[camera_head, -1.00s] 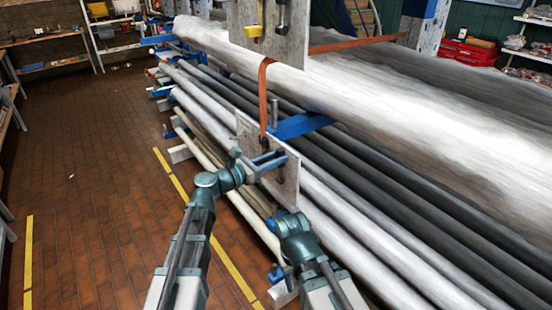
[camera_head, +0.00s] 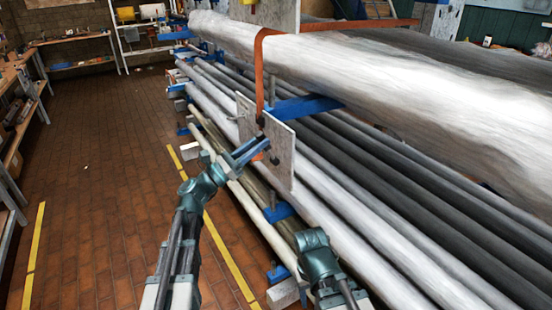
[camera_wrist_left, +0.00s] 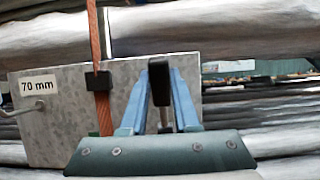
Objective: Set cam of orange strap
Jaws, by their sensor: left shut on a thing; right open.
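The orange strap (camera_head: 259,75) passes over the large pale mast (camera_head: 340,75) and hangs down its near side. Below, it runs along a grey plate (camera_head: 282,165), where a small black buckle-like block (camera_wrist_left: 98,81) sits on it in the left wrist view. A "70 mm" label is on the plate. My left gripper (camera_head: 250,150) is in front of the plate, its blue fingers on either side of a black-and-grey lever (camera_wrist_left: 160,85), right of the strap. I cannot tell whether the lever is the strap's cam. My right wrist shows at the lower middle; its fingers are hidden.
Several pale and dark spars (camera_head: 370,215) lie on the rack below the mast. Blue rack arms (camera_head: 300,106) and a support block (camera_head: 284,294) stick out near my arms. The brick floor (camera_head: 100,200) on the left is open, with benches at the far left.

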